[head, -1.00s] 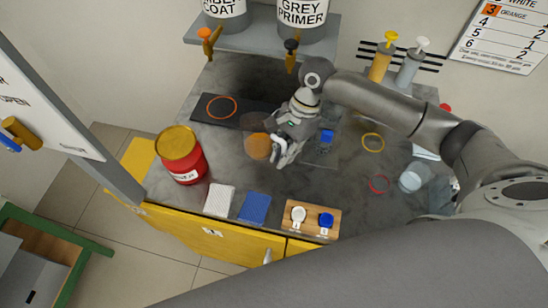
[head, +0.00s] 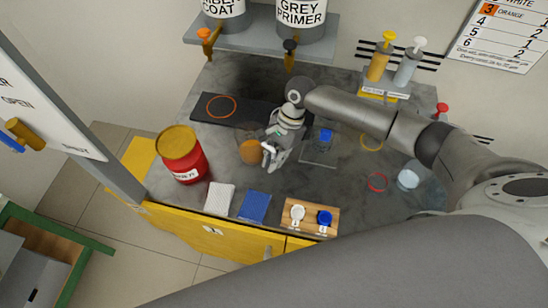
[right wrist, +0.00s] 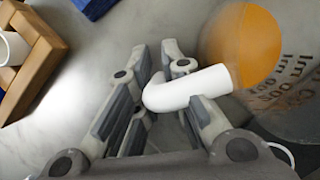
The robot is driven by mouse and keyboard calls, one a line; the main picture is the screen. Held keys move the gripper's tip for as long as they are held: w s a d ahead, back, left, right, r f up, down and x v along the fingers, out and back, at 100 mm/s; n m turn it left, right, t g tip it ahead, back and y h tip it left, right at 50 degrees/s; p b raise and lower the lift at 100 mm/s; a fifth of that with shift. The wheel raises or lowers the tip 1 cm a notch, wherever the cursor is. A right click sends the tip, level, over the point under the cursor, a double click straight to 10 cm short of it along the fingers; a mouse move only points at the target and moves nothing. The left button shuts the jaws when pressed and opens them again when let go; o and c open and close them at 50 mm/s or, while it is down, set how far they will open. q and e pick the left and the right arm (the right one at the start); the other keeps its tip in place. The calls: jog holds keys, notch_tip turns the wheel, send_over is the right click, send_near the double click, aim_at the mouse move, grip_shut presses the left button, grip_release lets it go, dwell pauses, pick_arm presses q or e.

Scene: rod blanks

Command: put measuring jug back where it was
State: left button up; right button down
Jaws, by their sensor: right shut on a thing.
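The measuring jug (head: 252,153) is see-through with orange in it, left of my right gripper (head: 268,160) in the head view. In the right wrist view the jug (right wrist: 245,45) shows orange contents and dark printed marks. Its white handle (right wrist: 190,90) lies between the fingers of my right gripper (right wrist: 165,95), which is shut on it. I cannot tell whether the jug's base touches the bench. An orange ring (head: 236,104) lies on the dark mat (head: 262,119), a yellow ring (head: 381,146) and a red ring (head: 377,190) on the bench. My left gripper is out of view.
A red drum (head: 185,165) stands left of the jug. A white cloth (head: 220,197), a blue cloth (head: 254,207) and a wooden block (head: 300,228) with white and blue items line the front edge. A clear vessel (head: 408,180) stands right. Pump bottles (head: 380,62) stand behind.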

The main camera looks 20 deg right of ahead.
jog(key=c, duration=1.5)
grip_release()
jog(key=b+v, duration=0.1)
jog(key=v, duration=1.1)
jog(key=shift+r, duration=0.1)
